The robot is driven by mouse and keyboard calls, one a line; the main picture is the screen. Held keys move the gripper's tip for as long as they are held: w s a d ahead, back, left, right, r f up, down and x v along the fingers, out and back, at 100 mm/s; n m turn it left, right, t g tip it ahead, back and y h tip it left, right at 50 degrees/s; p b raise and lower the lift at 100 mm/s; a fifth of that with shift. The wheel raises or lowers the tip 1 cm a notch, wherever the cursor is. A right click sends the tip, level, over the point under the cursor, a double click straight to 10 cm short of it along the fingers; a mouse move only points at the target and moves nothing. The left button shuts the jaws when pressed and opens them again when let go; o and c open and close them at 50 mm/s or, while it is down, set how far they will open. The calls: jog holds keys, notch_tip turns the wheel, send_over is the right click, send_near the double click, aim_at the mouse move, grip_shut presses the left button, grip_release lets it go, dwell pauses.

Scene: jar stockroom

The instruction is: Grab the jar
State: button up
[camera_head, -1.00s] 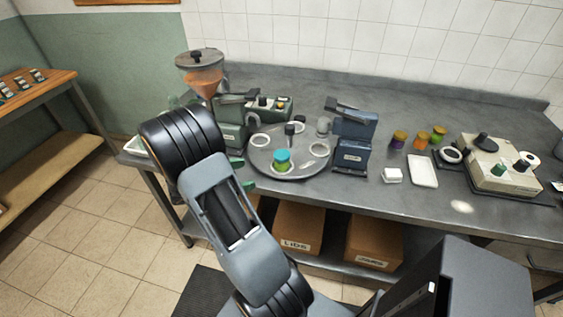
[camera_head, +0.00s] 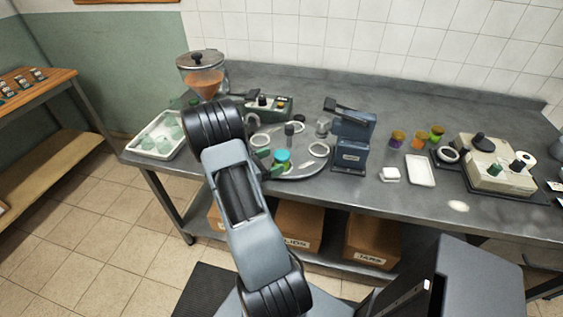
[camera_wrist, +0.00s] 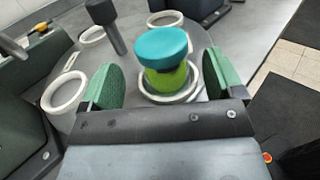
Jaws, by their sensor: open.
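The jar with a teal lid and green body (camera_head: 282,158) stands upright in a white ring on the round grey turntable (camera_head: 305,176). In the wrist view the jar (camera_wrist: 164,62) sits ahead of and between the two green-padded fingers of my gripper (camera_wrist: 160,85). The gripper is open, with space on both sides of the jar. I cannot tell whether the fingertips reach alongside its body. In the head view my gripper (camera_head: 269,163) is just left of the jar. The jar's lower part is partly hidden by the gripper in the head view.
A dark post (camera_wrist: 119,38) and empty white rings stand on the turntable. A blue press (camera_head: 352,143) is to the right, with several coloured jars (camera_head: 418,140) beyond. A hopper machine (camera_head: 200,75) and a white tray (camera_head: 150,156) of pale green items lie left.

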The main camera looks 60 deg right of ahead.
aim_at(275, 160)
jog(key=shift+p+x, duration=0.45)
jog(key=shift+x, duration=1.7)
jog(key=shift+c, duration=0.4)
jog(key=c, duration=1)
